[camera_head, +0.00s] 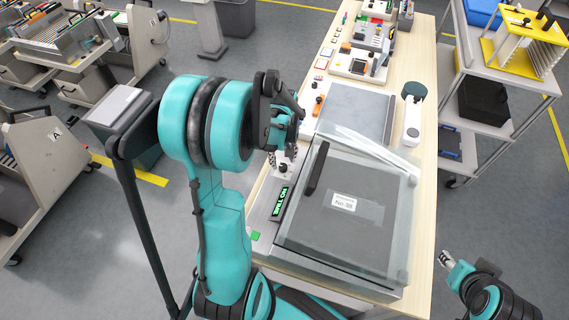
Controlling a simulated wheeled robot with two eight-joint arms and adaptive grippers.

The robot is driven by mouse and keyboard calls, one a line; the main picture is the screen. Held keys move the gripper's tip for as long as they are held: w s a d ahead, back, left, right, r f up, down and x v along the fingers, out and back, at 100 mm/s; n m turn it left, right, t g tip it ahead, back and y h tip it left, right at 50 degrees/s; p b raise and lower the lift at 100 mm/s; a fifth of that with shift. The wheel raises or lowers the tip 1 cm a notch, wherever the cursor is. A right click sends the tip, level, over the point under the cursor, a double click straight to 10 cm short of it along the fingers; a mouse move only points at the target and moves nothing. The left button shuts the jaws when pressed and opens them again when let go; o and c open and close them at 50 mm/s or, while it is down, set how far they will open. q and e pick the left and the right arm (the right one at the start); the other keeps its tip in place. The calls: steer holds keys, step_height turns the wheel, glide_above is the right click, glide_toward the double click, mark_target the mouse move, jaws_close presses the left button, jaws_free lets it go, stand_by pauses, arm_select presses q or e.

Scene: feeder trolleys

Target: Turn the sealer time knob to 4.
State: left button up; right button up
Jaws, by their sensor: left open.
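The sealer (262,222) is a grey machine at the near end of the wooden table, with a clear lid (385,152) over a dark plate. A green-lit display (280,204) is on its left panel. A small dark knob (283,168) sits on a light plate above the display; its pointer and scale are too small to read. My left gripper (282,155) is open, fingers pointing down just above the knob and partly hiding it. I cannot tell whether it touches the knob. My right gripper (446,260) is low at the right, away from the sealer; its jaws are too small to judge.
A grey flat-topped unit (355,108) stands behind the sealer, with a white device (412,122) to its right. Several small devices line the table further back. A trolley (478,122) with a yellow rack stands at the right. More trolleys stand at the left.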

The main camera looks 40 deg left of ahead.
mark_target(283, 166)
arm_select(q)
steer(key=shift+f+b, duration=0.35)
steer(key=shift+f, duration=1.25)
jaws_close()
